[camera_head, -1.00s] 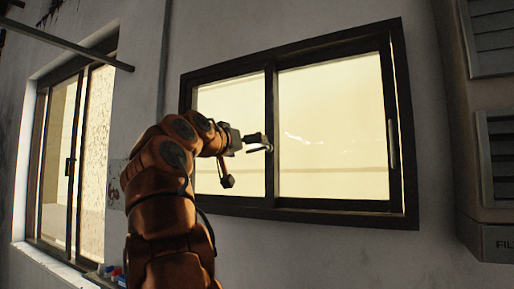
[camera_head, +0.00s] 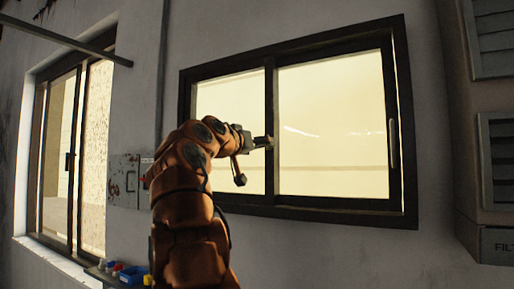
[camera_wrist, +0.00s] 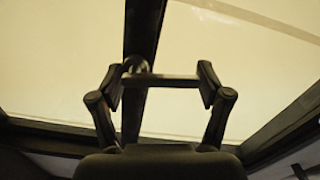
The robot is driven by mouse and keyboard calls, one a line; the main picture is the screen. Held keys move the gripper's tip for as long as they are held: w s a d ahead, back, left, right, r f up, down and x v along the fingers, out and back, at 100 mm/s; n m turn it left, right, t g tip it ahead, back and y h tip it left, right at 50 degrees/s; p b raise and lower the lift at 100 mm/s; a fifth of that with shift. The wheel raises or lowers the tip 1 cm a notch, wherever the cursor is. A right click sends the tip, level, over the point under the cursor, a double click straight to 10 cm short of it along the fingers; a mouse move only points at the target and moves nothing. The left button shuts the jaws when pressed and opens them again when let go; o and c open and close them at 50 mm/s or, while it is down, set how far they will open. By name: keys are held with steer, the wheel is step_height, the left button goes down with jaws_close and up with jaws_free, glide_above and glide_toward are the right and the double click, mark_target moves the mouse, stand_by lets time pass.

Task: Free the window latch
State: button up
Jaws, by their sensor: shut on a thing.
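The window (camera_head: 335,120) has two lit panes in a dark frame, split by a dark middle upright (camera_head: 271,95). The latch (camera_wrist: 170,81) sits on this upright; in the wrist view it is a dark bar lying crosswise, with a rounded part at its left end. My gripper (camera_wrist: 161,83) has one finger at each end of the bar and is shut on it. In the head view my gripper (camera_head: 263,142) is at the upright, about halfway up, and its fingers mostly hide the latch.
A pale handle (camera_head: 393,143) is on the window's right side. Another window (camera_head: 72,160) stands at left. A grey wall box (camera_head: 124,181) and small coloured bins (camera_head: 130,273) are left of my arm. Louvred units (camera_head: 497,150) stand at right.

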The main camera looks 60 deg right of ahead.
steer(key=c, duration=0.4)
steer(key=shift+r+m+p, duration=0.4)
steer(key=shift+m+p, duration=0.1)
steer(key=shift+m, duration=0.1)
steer(key=shift+m+p, duration=0.55)
steer(key=shift+m, duration=0.05)
steer(key=shift+f, duration=0.15)
steer(key=o, duration=1.1)
steer(key=a, duration=1.2)
steer(key=shift+s, duration=0.25)
